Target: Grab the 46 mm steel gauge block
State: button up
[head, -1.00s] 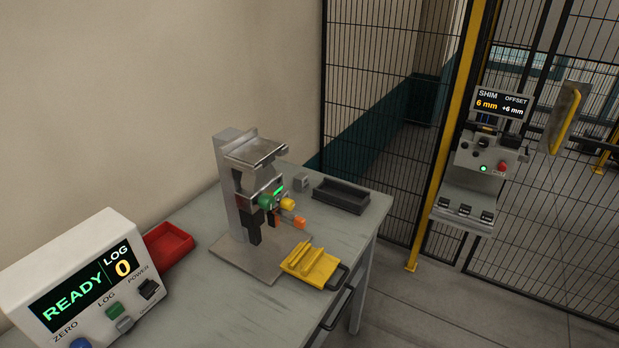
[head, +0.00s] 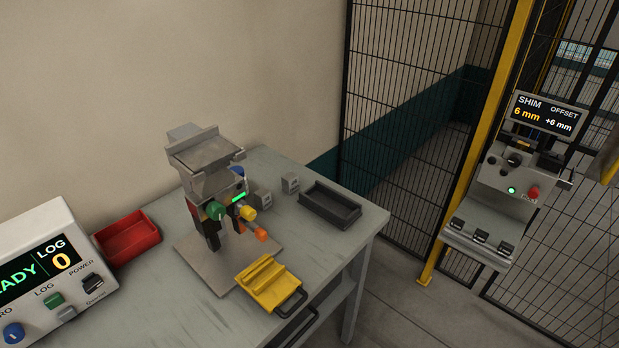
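Two small grey blocks stand on the table behind the clamp fixture: one block (head: 264,198) close to the fixture's right side, the other block (head: 290,182) further back to the right. Each has a small mark on its face that is too small to read, so I cannot tell which, if either, is the 46 mm gauge block. The grey clamp fixture (head: 205,152) stands upright on a flat metal plate, with green, yellow and orange knobs and a lit green strip. My gripper is not in view.
A black tray (head: 330,204) sits right of the blocks. A yellow handled piece (head: 268,283) lies at the table's front edge. A red bin (head: 127,238) and a READY/LOG 0 console (head: 40,265) are left. A shim station (head: 510,172) stands by the mesh fence.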

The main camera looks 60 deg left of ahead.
aim_at(290, 182)
jog(key=i, duration=2.2)
jog(key=u, duration=3.3)
